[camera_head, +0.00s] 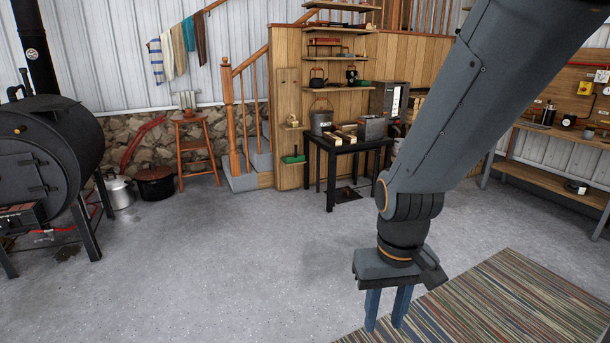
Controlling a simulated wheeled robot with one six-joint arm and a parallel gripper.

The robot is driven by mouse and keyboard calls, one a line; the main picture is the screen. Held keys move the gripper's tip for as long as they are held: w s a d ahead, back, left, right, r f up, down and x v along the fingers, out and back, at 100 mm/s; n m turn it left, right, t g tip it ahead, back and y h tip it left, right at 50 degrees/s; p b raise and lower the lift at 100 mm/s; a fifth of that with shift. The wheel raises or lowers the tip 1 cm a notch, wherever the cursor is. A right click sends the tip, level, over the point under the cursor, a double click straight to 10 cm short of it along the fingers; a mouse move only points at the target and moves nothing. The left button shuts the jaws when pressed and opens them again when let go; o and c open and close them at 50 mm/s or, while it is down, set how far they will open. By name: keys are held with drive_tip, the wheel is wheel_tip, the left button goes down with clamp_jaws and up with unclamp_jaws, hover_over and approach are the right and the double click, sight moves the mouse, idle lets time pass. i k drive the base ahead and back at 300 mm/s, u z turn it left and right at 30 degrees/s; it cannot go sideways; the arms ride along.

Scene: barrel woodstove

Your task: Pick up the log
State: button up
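Small pale wooden pieces (346,137) lie on the black table (325,143) at the back centre. They may be split logs, but they are too small to tell for sure. My gripper (387,308) hangs at the lower right, pointing down. Its two blue fingers are apart with nothing between them. It is in front of the striped rug's left part and well nearer to me than the table.
A black barrel stove (60,140) stands at the left, with a metal can (120,192) and a dark pot (155,184) beside it. A wooden stool (196,150) and stairs stand behind. A workbench (545,165) is at the right. The grey floor between is clear.

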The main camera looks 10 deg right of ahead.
sight(332, 139)
drive_tip(key=z, duration=0.65)
drive_tip(key=i, duration=1.1)
drive_tip(key=z, duration=0.5)
drive_tip(key=i, duration=1.55)
drive_tip(key=u, duration=0.65)
drive_tip(key=i, duration=1.1)
drive_tip(key=u, duration=0.6)
